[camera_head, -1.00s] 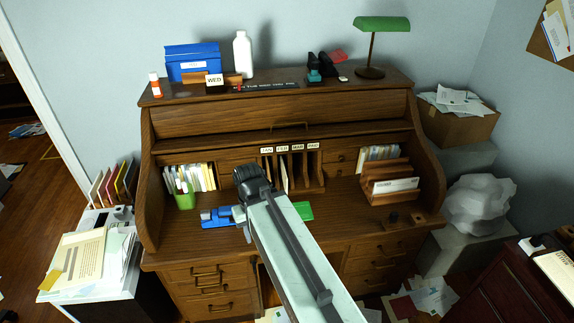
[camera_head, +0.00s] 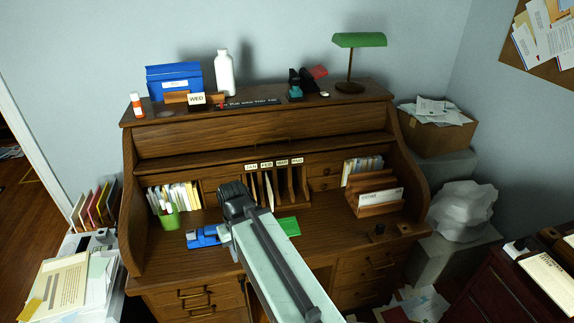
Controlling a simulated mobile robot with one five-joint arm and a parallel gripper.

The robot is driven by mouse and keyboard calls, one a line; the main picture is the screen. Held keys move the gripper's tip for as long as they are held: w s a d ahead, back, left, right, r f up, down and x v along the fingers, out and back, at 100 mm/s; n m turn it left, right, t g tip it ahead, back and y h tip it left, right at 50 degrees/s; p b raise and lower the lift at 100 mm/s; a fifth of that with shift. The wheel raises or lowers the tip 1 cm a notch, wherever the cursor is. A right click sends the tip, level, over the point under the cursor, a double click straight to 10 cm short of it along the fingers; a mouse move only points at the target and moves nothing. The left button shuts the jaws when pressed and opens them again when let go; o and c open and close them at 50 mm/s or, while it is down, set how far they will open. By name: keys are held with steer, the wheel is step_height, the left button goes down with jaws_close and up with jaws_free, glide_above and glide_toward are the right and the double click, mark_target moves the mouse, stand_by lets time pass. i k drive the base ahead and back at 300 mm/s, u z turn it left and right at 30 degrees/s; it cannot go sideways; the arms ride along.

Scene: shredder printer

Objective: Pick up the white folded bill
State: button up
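Which paper is the white folded bill, I cannot tell for sure. A white folded paper with print (camera_head: 381,198) stands in the wooden letter holder (camera_head: 377,211) at the right of the roll-top desk. A narrow white paper (camera_head: 269,190) stands in the upright slots under the month labels. My gripper is at the far end of my arm, over the middle of the desktop, left of the letter holder. The dark wrist (camera_head: 236,199) hides its fingers, so neither its opening nor anything held shows.
A blue object (camera_head: 205,237) and a green one (camera_head: 289,227) lie on the desktop beside my arm. A green cup (camera_head: 169,217) stands at the left. Bottles and a green lamp (camera_head: 359,41) stand on top. The desktop before the letter holder is mostly clear.

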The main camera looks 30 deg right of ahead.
mark_target(380, 196)
steer(key=z, duration=1.5)
